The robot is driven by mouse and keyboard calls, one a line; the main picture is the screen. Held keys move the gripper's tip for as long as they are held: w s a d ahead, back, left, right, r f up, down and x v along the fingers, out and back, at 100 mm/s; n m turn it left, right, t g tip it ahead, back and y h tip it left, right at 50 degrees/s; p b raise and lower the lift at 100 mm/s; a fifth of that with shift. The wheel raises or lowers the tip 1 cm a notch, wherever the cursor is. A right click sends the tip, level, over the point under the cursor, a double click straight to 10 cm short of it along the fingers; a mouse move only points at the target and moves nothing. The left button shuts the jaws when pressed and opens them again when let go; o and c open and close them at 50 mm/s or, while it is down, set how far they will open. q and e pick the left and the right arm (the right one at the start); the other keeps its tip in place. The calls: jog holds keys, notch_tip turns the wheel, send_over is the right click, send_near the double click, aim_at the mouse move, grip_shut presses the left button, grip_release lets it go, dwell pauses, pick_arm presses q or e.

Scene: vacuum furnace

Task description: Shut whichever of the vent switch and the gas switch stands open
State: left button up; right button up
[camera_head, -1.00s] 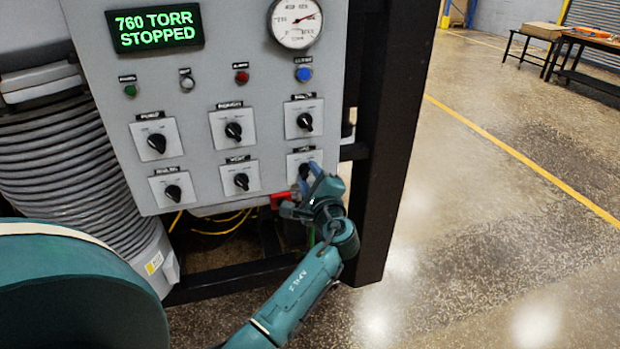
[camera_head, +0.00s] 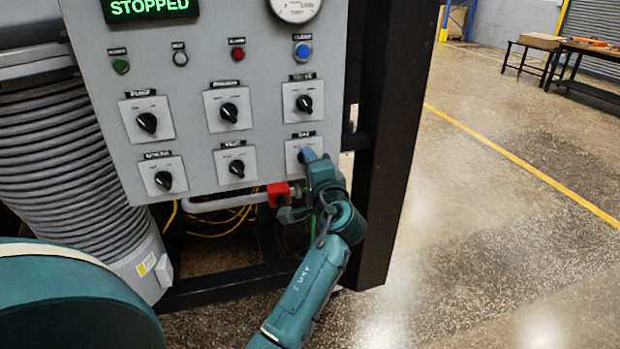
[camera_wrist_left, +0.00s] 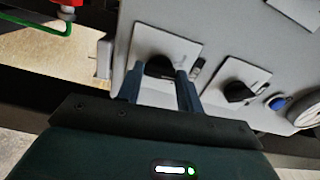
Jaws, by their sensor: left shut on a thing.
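The gas switch (camera_head: 293,152) is a black knob on a pale plate at the lower right of the grey panel. My left gripper (camera_head: 308,156) is shut on its knob, which it partly hides in the head view. In the left wrist view the two fingers (camera_wrist_left: 160,88) sit either side of the black gas knob (camera_wrist_left: 158,66). The angle of that knob is hard to tell. The vent switch (camera_head: 236,168) is the similar black knob just left of it, untouched, its pointer slanted. My right gripper is not in view.
Several other knobs, such as the one above the gas switch (camera_head: 304,103), share the panel (camera_head: 190,100). A red valve handle (camera_head: 279,194) on a pipe lies just below the panel, close to my left gripper. A black frame post (camera_head: 390,150) stands to the right.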

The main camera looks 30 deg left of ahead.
pick_arm(q)
jog(key=n+b, duration=0.4)
jog(key=shift+n, duration=0.4)
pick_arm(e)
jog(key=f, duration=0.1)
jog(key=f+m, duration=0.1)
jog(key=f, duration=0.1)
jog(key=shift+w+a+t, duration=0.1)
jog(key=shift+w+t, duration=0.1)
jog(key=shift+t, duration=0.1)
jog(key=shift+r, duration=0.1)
pick_arm(q)
jog(key=o, duration=0.7)
jog(key=shift+c, duration=0.2)
jog(key=o, duration=0.3)
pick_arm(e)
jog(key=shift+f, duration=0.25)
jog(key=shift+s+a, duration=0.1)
